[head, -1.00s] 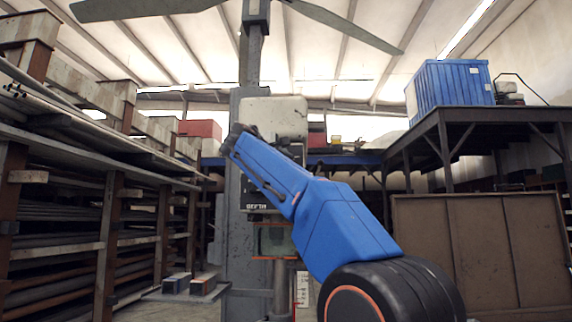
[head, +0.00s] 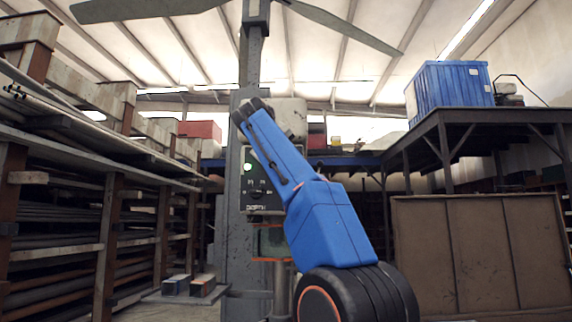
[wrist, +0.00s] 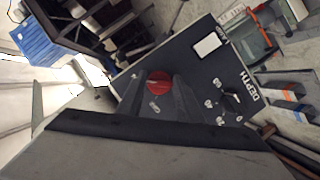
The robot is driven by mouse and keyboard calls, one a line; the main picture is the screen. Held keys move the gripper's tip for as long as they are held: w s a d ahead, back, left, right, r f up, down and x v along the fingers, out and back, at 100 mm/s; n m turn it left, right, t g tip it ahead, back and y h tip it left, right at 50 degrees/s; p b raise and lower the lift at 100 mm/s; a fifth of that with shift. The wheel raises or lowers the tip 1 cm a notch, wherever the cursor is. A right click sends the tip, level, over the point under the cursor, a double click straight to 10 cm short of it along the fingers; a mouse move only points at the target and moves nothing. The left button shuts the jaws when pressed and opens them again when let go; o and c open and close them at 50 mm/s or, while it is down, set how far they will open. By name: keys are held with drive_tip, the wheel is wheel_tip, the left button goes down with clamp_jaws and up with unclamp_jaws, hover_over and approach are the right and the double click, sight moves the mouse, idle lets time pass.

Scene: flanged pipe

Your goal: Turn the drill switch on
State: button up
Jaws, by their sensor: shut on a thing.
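The drill's dark control panel (wrist: 235,95), lettered DEPTH, fills the middle of the wrist view. It carries a red rotary switch (wrist: 158,83) and a smaller black knob (wrist: 233,99). My gripper (wrist: 157,88) has one dark finger on each side of the red switch and is shut on it. In the head view the drill (head: 240,210) is a tall grey machine, and its panel (head: 262,198) shows left of my blue arm. A green light shows on the panel's upper left. My gripper and the red switch are hidden there behind my arm.
Pipe racks (head: 110,230) stand along the left. A brown cabinet (head: 480,250) and a dark platform (head: 500,125) with a blue crate (head: 450,92) are at the right. Two small boxes (head: 190,285) rest on the drill's table.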

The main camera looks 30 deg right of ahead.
drive_tip(key=shift+f, duration=0.1)
idle(0.3)
drive_tip(key=o, duration=1.1)
drive_tip(key=v, duration=1.7)
drive_tip(key=shift+s+r, duration=0.2)
